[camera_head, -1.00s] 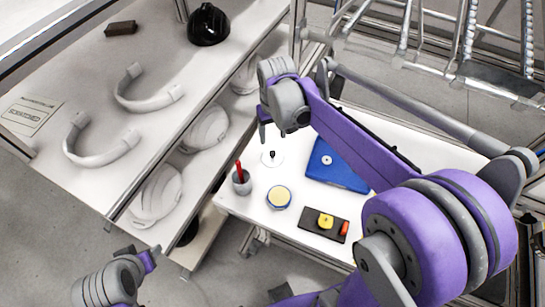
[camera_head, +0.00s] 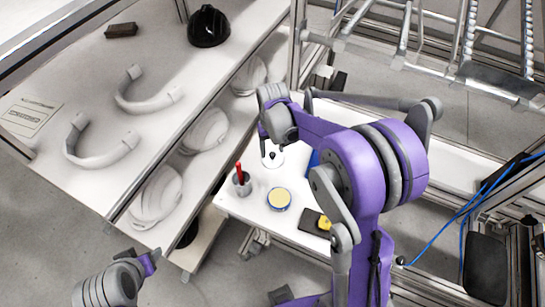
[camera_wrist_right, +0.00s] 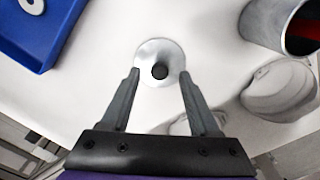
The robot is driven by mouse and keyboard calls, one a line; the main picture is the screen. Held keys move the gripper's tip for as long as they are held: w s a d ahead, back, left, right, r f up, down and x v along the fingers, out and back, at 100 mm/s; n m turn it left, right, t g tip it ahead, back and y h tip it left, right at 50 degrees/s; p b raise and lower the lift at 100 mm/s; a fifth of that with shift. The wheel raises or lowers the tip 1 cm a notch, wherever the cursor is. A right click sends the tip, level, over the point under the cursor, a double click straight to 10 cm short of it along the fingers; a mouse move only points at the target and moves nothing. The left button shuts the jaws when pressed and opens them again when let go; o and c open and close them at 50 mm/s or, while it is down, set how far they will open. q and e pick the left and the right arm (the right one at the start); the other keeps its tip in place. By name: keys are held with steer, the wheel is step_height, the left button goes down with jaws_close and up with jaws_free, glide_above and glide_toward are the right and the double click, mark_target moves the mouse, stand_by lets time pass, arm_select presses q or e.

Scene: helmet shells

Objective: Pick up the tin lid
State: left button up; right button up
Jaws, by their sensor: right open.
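The tin lid is a pale, shiny disc with a black knob; it lies flat on the white table in the head view (camera_head: 274,158) and shows whole in the right wrist view (camera_wrist_right: 149,52). My right gripper (camera_wrist_right: 160,76) is open and empty, pointing at the lid, its fingertips on either side of the black knob as seen from the wrist. In the head view my right gripper (camera_head: 264,146) is at the lid's upper left; the height gap is hard to judge. My left gripper (camera_head: 150,261) is low at the left, away from the table, its jaws unclear.
A grey cup (camera_head: 242,186) with a red item stands left of the lid. A round yellow-topped tin (camera_head: 279,199) and a dark tray (camera_head: 309,222) are nearer. A blue tray (camera_wrist_right: 45,35) lies beside the lid.

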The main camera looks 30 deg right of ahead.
steer(key=shift+f, duration=0.75)
jaws_close()
steer(key=shift+r, duration=0.1)
